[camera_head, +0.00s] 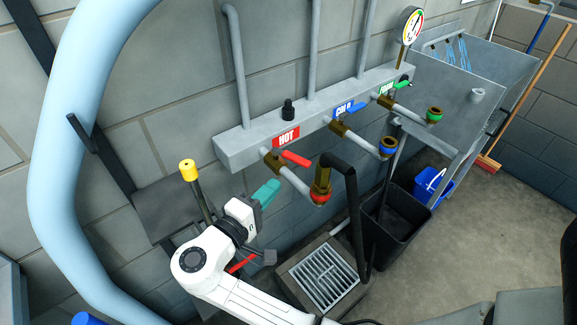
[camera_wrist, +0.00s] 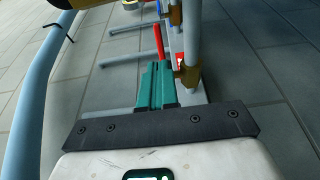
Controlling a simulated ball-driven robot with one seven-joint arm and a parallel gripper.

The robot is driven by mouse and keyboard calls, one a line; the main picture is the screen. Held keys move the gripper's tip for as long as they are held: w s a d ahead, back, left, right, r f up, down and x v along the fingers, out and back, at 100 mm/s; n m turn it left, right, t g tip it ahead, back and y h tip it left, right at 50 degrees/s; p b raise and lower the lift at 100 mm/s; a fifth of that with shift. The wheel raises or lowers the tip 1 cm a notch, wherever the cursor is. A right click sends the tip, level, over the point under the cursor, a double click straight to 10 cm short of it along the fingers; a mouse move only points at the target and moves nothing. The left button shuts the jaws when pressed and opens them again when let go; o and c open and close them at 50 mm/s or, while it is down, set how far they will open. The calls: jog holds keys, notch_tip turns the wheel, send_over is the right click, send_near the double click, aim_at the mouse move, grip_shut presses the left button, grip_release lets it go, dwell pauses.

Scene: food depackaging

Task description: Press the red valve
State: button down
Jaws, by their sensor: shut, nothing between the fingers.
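The red valve (camera_head: 296,158) is a small red lever on the brass fitting of the pipe under the HOT label (camera_head: 286,137). It sticks out to the right in the head view. My gripper (camera_head: 267,191) has teal fingers that are shut and empty. It is below and left of the red lever, with a visible gap between them. In the wrist view the red lever (camera_wrist: 159,42) stands just beyond the tips of the closed fingers (camera_wrist: 157,68). The lever is in clear view in both pictures.
The HOT pipe ends in a red-ringed outlet (camera_head: 320,198) joined to a black hose (camera_head: 352,205). Blue (camera_head: 356,106) and green (camera_head: 403,85) levers sit farther right. A yellow-capped post (camera_head: 188,170) stands left of my gripper. A floor grate (camera_head: 324,277) and black bin (camera_head: 398,230) lie below.

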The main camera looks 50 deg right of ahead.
aim_at(296, 163)
jog(key=d+p, duration=0.2)
jog(key=d, duration=0.5)
jog(key=shift+d, duration=0.1)
